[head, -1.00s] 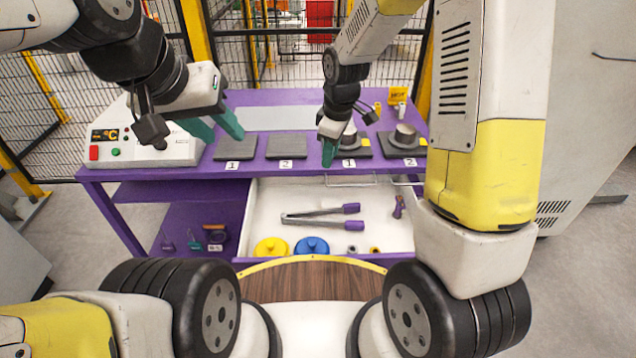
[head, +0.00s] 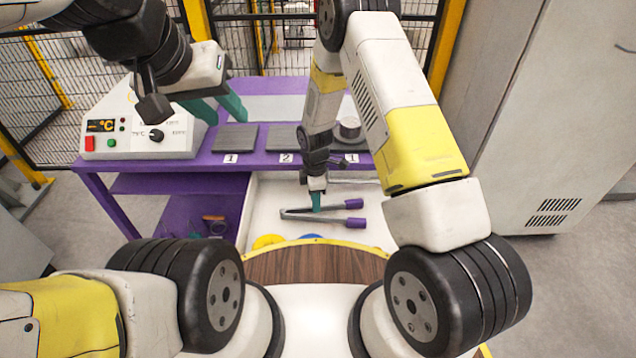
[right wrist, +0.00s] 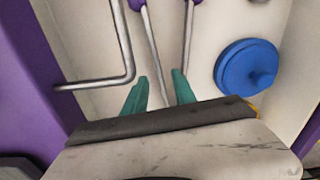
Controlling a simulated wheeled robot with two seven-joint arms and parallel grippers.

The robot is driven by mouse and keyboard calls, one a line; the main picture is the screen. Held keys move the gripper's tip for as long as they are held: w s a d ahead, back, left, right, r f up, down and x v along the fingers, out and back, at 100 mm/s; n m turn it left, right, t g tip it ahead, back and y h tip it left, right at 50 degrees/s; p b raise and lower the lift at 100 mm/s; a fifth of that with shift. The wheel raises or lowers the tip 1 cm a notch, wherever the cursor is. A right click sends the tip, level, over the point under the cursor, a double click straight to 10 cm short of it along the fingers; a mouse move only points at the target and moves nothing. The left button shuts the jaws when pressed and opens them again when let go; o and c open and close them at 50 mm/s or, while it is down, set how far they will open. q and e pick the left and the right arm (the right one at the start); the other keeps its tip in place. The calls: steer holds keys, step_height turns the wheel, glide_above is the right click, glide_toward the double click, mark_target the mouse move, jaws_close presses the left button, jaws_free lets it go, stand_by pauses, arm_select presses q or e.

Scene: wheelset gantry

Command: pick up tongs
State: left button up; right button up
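The tongs (head: 318,214) lie in the white drawer, with two metal arms and purple handles (head: 355,204) toward the right. My right gripper (head: 316,200) points down at the metal arms, left of the handles. In the right wrist view its green fingers (right wrist: 160,80) stand apart. One metal arm of the tongs (right wrist: 156,48) runs into the gap between them, and the other passes at the right fingertip. I cannot tell whether they touch. My left gripper (head: 228,118) is open and empty above the table's left part, away from the tongs.
The drawer (head: 262,212) also holds a blue lid (right wrist: 246,68) and a yellow one (head: 266,241), partly hidden. Dark plates (head: 236,138) and a heater box (head: 140,128) stand on the purple table. A metal bar handle (right wrist: 126,50) shows beside the right gripper.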

step_height(320, 180, down, 2)
steer(key=shift+f, duration=0.1)
jaws_close()
stand_by(1.5)
